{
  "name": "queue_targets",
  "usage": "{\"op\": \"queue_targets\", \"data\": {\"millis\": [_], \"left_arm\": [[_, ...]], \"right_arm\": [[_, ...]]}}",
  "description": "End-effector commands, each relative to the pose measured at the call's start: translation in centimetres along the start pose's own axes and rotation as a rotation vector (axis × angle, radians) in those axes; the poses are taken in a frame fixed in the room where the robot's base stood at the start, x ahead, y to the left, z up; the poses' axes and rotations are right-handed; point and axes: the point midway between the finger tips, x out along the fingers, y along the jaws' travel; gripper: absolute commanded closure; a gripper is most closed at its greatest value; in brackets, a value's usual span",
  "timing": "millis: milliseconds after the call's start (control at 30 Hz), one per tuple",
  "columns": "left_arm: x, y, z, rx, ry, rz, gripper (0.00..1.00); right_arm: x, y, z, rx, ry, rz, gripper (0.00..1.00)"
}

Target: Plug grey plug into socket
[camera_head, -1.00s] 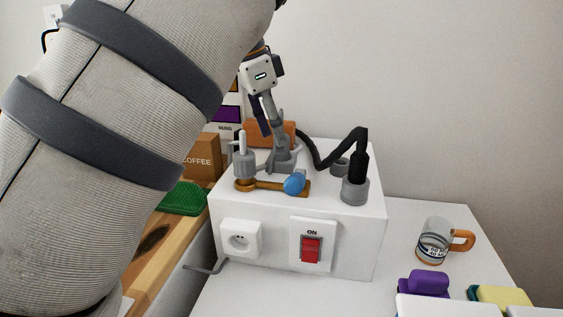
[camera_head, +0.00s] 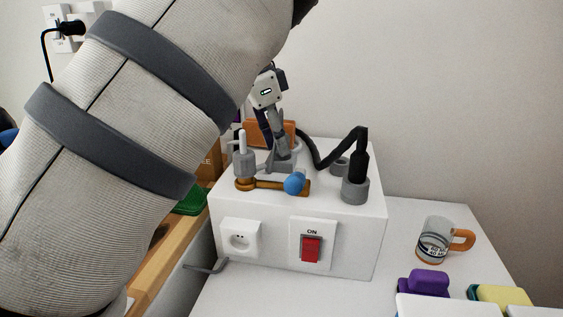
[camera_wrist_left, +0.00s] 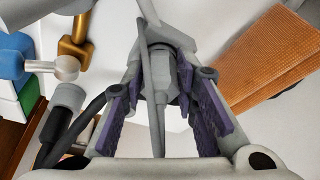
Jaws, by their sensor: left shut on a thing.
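The white socket (camera_head: 240,238) is on the left of the front face of a white box (camera_head: 275,262). Its round recess is empty. My left gripper (camera_head: 277,148) points down over the back of the box top. In the left wrist view its purple-padded fingers (camera_wrist_left: 160,98) are closed about a grey plug-like body (camera_wrist_left: 160,72), with a grey cord-like strip in front of it. This grey body also shows low between the fingers in the head view (camera_head: 284,160), close to the box top. Whether it touches the top I cannot tell. My right gripper is not in view.
Around the gripper stand a grey upright piece (camera_head: 244,163), a brown piece with a blue ball (camera_head: 295,183), and a black plug (camera_head: 359,164) in a grey holder with a black cable. A red switch (camera_head: 311,249) is beside the socket. A mug (camera_head: 436,240) stands right.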

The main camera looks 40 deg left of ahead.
Motion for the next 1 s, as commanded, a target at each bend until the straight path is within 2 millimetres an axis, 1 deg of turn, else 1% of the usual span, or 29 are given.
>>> {"op": "queue_targets", "data": {"millis": [1000], "left_arm": [[-1.6,0.0,-0.5,0.001,0.001,-0.001,1.00]], "right_arm": [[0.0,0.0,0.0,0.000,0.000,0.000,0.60]]}}
